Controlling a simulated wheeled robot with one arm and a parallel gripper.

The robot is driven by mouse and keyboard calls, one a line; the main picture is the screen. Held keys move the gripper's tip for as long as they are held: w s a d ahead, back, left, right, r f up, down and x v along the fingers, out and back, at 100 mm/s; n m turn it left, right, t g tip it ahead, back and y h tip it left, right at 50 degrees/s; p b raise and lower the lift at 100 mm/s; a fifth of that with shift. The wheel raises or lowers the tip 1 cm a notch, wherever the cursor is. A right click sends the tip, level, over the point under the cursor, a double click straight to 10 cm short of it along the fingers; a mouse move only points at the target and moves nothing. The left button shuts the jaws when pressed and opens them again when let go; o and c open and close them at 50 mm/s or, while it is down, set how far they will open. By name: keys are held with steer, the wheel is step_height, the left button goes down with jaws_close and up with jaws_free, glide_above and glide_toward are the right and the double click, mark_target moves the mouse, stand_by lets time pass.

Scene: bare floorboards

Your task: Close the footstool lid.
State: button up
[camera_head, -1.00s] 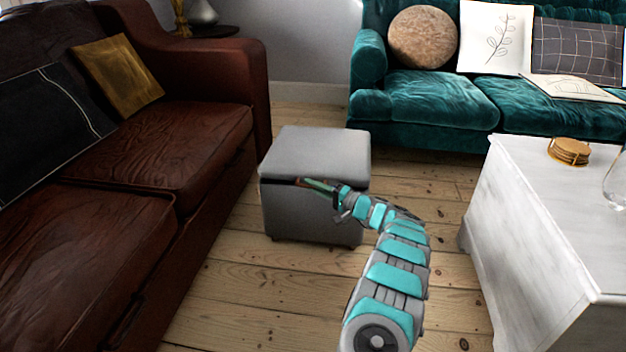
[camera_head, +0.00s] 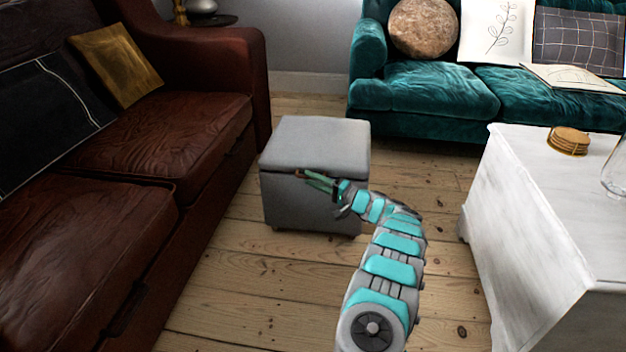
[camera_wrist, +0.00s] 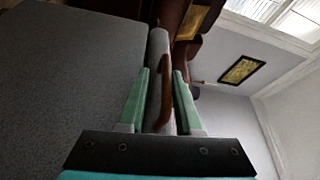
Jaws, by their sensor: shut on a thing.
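The grey footstool (camera_head: 310,208) stands on the floorboards. Its lid (camera_head: 318,142) lies over the box and looks level or nearly so; I cannot tell whether a thin gap remains at the front seam. My gripper (camera_head: 304,174) is at the front edge of the lid, with its green fingers reaching to the left. In the wrist view, my gripper (camera_wrist: 162,78) has a thin brown strip (camera_wrist: 167,88), which looks like a handle, between its fingers, and it is shut on that. The grey fabric of the footstool (camera_wrist: 65,85) fills the left of that view.
A brown leather sofa (camera_head: 190,135) stands close to the footstool's left. A teal sofa (camera_head: 425,90) is behind to the right. A white cabinet (camera_head: 530,230) with coasters (camera_head: 569,141) stands at the right. Bare floor lies between the footstool and the cabinet.

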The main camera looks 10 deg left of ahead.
steer(key=p+v, duration=0.1)
steer(key=v, duration=0.6)
steer(key=shift+d, duration=0.4)
steer(key=shift+s+f, duration=0.1)
steer(key=shift+s, duration=0.05)
